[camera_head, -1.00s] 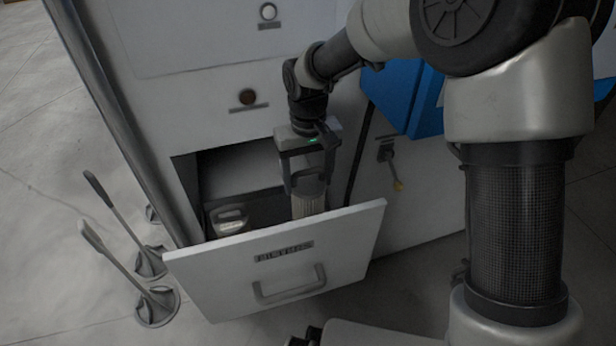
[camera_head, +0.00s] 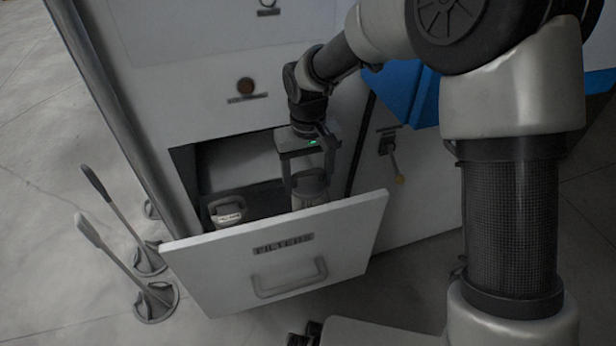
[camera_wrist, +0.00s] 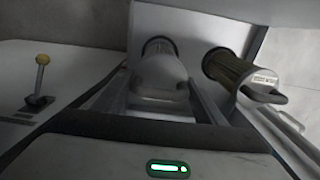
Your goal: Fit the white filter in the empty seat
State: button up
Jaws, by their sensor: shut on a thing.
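The white filter (camera_head: 310,188) is in my gripper (camera_head: 308,176), at the right side of the open drawer marked FILTERS (camera_head: 345,232). My gripper is shut on its top from above. In the wrist view the pale filter (camera_wrist: 160,72) is between the fingers (camera_wrist: 160,98), its far end at a dark round seat (camera_wrist: 158,44) in the drawer. How deep it sits in the seat is hidden. A second filter (camera_head: 228,211) with a handle and label stands at the drawer's left; it also shows in the wrist view (camera_wrist: 238,72), with a darker, brownish body.
The drawer's front panel stands close in front of both filters. Two levers (camera_head: 118,262) rise from the floor at left. A small lever with a yellow knob (camera_head: 398,178) is on the cabinet right of the drawer. A blue box (camera_head: 400,95) is behind my arm.

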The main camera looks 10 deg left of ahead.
jog(key=shift+f+b, duration=0.75)
jog(key=shift+f, duration=0.5)
jog(key=o, duration=1.3)
notch_tip(320, 180, up, 17)
jog(key=p, duration=0.4)
jog(key=shift+r+p, duration=0.2)
jog(key=shift+p, duration=0.1)
